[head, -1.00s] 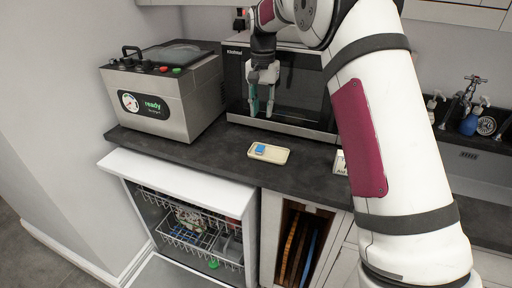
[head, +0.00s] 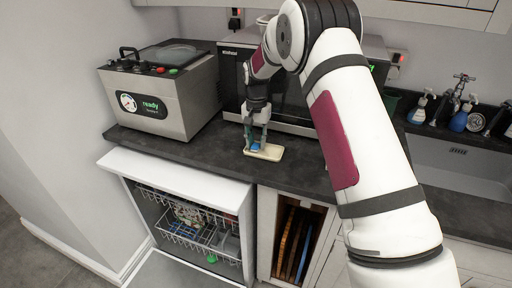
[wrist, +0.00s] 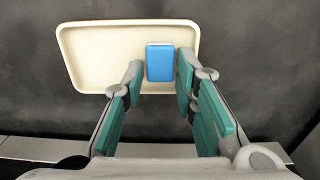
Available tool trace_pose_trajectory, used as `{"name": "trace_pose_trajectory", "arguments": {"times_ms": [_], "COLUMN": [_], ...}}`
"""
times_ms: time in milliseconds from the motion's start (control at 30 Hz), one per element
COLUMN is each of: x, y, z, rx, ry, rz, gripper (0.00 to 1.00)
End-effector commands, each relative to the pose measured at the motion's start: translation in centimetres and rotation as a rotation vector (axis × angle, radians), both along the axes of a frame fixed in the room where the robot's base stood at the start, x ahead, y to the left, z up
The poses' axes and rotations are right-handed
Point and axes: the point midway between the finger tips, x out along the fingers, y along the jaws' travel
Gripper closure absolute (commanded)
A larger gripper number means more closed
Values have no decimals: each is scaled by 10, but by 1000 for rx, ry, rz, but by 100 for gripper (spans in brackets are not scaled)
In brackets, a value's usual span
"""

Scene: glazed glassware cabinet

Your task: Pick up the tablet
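The tablet is a small blue rounded block (wrist: 160,63) lying on a cream tray (wrist: 90,45) in the wrist view. In the head view the blue tablet (head: 255,147) shows at the left part of the cream tray (head: 270,153) on the dark counter. My gripper (wrist: 160,75) is open, with one fingertip on each side of the tablet. A narrow gap shows on the left; the right fingertip is very close to it, and I cannot tell whether it touches. In the head view my gripper (head: 256,140) is down at the tray.
A steel machine (head: 165,95) stands on the counter at the left. A dark-fronted oven (head: 290,95) stands behind the tray. A sink (head: 460,160) with bottles is at the right. Below are an open dishwasher (head: 195,225) and a slot with upright boards (head: 295,240).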

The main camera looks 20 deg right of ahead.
Motion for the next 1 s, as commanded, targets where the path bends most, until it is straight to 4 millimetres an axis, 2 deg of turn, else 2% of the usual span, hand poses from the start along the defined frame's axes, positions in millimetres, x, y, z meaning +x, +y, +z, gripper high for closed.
{"name": "trace_pose_trajectory", "arguments": {"times_ms": [267, 367, 767, 1000], "x": [0, 0, 0, 1], "y": [0, 0, 0, 0], "z": [-4, -4, -2, 14], "rx": [0, 0, 0, 0], "ry": [0, 0, 0, -2], "rz": [0, 0, 0, 1], "gripper": [73, 93, 93, 93]}}
